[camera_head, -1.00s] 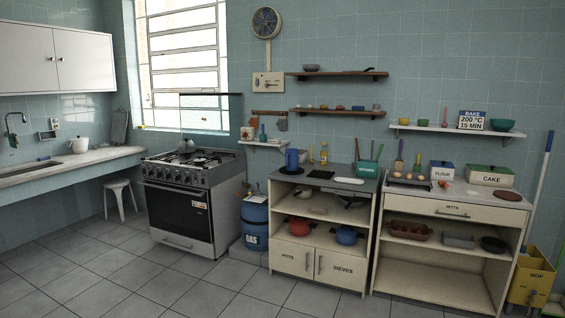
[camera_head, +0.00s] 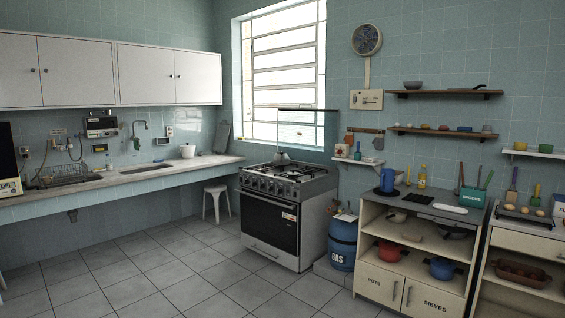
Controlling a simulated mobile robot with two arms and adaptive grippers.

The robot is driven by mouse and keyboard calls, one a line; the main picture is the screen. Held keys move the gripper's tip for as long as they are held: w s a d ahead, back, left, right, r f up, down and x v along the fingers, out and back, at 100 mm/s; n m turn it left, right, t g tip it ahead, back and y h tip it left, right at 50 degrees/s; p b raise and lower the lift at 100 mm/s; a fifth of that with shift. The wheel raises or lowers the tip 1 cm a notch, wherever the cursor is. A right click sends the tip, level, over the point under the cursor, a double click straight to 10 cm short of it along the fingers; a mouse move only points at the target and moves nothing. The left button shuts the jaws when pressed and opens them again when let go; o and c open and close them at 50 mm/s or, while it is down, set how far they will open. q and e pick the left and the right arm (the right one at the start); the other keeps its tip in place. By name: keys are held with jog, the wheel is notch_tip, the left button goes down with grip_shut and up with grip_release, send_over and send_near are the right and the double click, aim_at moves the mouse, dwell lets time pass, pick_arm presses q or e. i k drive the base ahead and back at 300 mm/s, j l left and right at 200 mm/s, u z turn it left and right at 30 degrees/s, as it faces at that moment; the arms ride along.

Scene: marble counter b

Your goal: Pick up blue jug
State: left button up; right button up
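The blue jug (camera_head: 387,180) stands upright on the left end of the top of the open shelf cabinet (camera_head: 418,208), right of the stove. It looks plain blue and its handle is too small to make out clearly. Neither of my grippers shows in the head view.
A stove (camera_head: 287,213) stands left of the cabinet, with a blue gas cylinder (camera_head: 342,242) between them. A yellow bottle (camera_head: 422,176) and a green spoon holder (camera_head: 472,197) stand on the cabinet top. A white stool (camera_head: 216,203) is under the left counter. The tiled floor (camera_head: 170,270) is clear.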

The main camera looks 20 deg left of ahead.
aim_at(387, 175)
jog(key=i+u, duration=0.1)
jog(key=i, duration=2.55)
